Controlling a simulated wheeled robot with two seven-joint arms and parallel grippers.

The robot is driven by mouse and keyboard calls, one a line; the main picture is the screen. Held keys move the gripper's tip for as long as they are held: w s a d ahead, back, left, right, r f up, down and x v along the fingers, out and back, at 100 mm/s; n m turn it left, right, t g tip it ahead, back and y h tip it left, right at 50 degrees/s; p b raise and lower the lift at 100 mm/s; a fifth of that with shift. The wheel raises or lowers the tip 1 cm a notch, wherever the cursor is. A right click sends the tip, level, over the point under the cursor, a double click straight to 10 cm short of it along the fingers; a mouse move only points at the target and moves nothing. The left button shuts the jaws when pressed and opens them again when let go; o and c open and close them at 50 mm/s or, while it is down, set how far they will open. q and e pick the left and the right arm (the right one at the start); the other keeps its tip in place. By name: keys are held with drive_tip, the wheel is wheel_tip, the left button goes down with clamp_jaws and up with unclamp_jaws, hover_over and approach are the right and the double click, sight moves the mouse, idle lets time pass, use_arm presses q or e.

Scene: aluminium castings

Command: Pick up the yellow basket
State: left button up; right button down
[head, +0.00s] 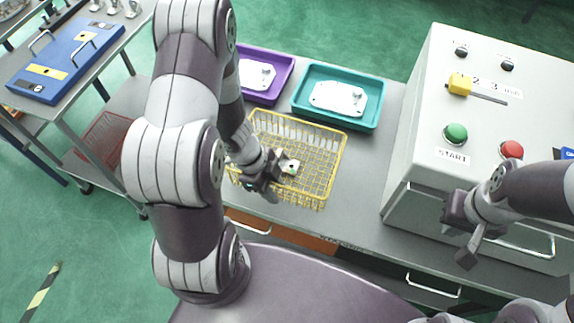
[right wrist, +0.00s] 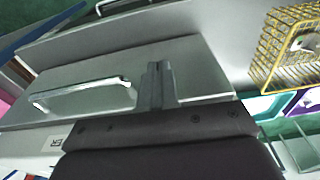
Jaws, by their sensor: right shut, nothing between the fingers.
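The yellow wire basket (head: 325,160) stands on the grey table in the head view, with a small metal casting (head: 289,166) inside. It also shows at the upper right of the right wrist view (right wrist: 268,62). My left gripper (head: 268,190) is at the basket's near left side and covers part of its rim. Its fingers are too small and hidden to tell whether they are open or grip the rim. My right gripper (head: 468,257) is shut and empty, in front of the control box and well right of the basket. Its closed fingers show in the right wrist view (right wrist: 156,82).
A purple tray (head: 285,75) and a teal tray (head: 374,112), each with a light casting, sit behind the basket. The grey control box (head: 415,150) with buttons stands to the right. Bare table (head: 365,185) lies between basket and box. A blue case (head: 60,60) is on a cart at left.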

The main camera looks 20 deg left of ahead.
use_arm(q)
drive_tip(key=shift+s+d+f, duration=0.1)
drive_tip(key=shift+d+f, duration=0.05)
drive_tip(key=shift+f, duration=0.55)
drive_tip(key=shift+w+d, duration=0.15)
drive_tip(key=shift+w, duration=0.05)
drive_tip(key=shift+c, duration=0.3)
clamp_jaws()
drive_tip(key=shift+r, duration=0.1)
